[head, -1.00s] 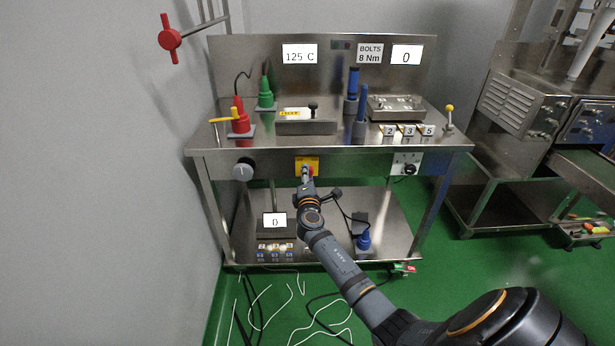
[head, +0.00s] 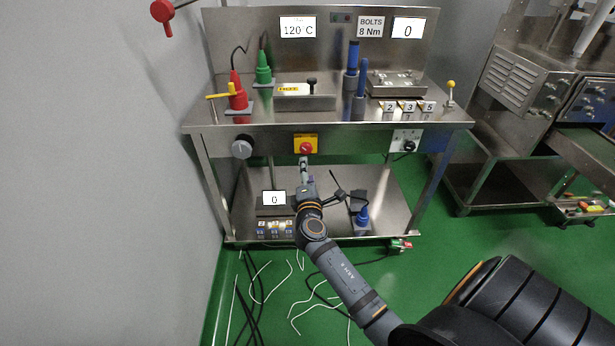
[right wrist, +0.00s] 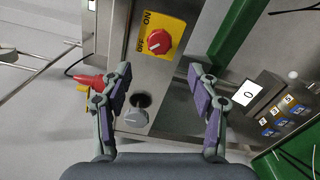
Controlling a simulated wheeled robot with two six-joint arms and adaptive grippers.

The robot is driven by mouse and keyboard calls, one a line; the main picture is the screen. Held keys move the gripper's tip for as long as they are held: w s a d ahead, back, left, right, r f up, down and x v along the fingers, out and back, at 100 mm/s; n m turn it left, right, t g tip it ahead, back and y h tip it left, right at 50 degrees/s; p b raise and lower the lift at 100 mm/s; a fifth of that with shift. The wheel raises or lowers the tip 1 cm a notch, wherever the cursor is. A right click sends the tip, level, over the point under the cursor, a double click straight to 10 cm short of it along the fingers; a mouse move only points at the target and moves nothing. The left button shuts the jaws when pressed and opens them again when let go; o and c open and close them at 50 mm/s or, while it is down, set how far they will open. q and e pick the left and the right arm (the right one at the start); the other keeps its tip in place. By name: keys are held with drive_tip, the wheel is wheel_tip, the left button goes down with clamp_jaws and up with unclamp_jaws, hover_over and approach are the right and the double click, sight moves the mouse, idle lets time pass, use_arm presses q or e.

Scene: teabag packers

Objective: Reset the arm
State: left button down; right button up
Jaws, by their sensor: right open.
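My right gripper (head: 304,165) is just below and in front of the red rotary switch (head: 306,148) on its yellow plate, at the bench's front edge. In the right wrist view my right gripper (right wrist: 164,98) is open, with purple pads wide apart and nothing between them. The red switch (right wrist: 159,41) lies beyond the fingertips there, apart from them. A grey dial (right wrist: 136,118) shows behind the gap, farther off. My left gripper is not in view.
The steel bench (head: 290,128) carries a display reading 120 C (head: 298,27), red and green plugs, and blue-handled tools. The lower shelf (head: 385,190) holds a display reading 0 (head: 274,198). Loose cables (head: 262,290) lie on the green floor.

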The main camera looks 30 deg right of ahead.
drive_tip(key=shift+v, duration=1)
